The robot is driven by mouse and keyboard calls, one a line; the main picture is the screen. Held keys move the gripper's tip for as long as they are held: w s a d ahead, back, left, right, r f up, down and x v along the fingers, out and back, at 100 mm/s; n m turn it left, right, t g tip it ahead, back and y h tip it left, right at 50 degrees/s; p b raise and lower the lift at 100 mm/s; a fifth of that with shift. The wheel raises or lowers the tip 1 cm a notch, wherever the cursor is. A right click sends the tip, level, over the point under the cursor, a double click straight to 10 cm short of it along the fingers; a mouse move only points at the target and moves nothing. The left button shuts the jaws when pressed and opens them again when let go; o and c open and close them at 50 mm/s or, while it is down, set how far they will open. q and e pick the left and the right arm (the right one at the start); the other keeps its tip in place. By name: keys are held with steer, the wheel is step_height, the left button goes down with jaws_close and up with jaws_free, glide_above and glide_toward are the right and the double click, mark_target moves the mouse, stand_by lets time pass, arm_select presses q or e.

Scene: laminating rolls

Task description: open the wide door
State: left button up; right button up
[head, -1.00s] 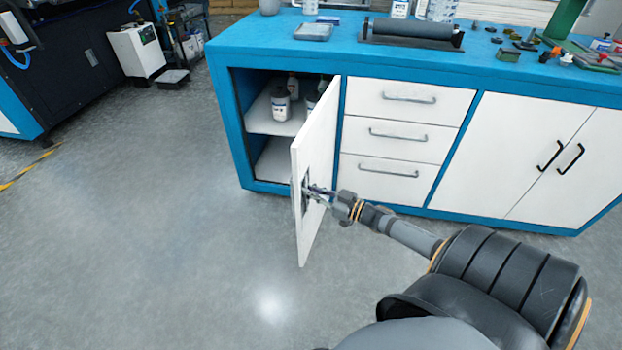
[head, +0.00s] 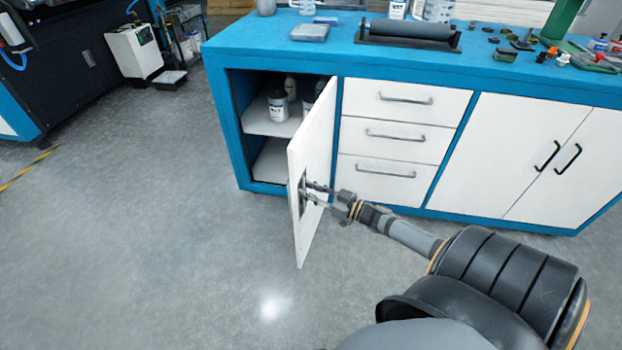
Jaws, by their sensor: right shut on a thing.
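The white cabinet door (head: 318,150) stands swung well out from the blue bench, at a steep angle to its front. Its hinge side is at the drawers, and its free edge points toward me. My right gripper (head: 312,192) reaches in from the right and is shut at the door near that free edge, at a dark handle part (head: 302,192). The fingers partly hide the handle, so the exact grip is hard to see. The open compartment shows a white shelf (head: 265,122). My left gripper is not in view.
White bottles (head: 278,105) stand on the shelf. Three drawers (head: 390,135) and a closed double door (head: 540,160) lie to the right. A dark roller (head: 410,30) and small parts sit on the blue bench top (head: 260,55).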

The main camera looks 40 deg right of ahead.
steer(key=v, duration=1.2)
stand_by(0.4)
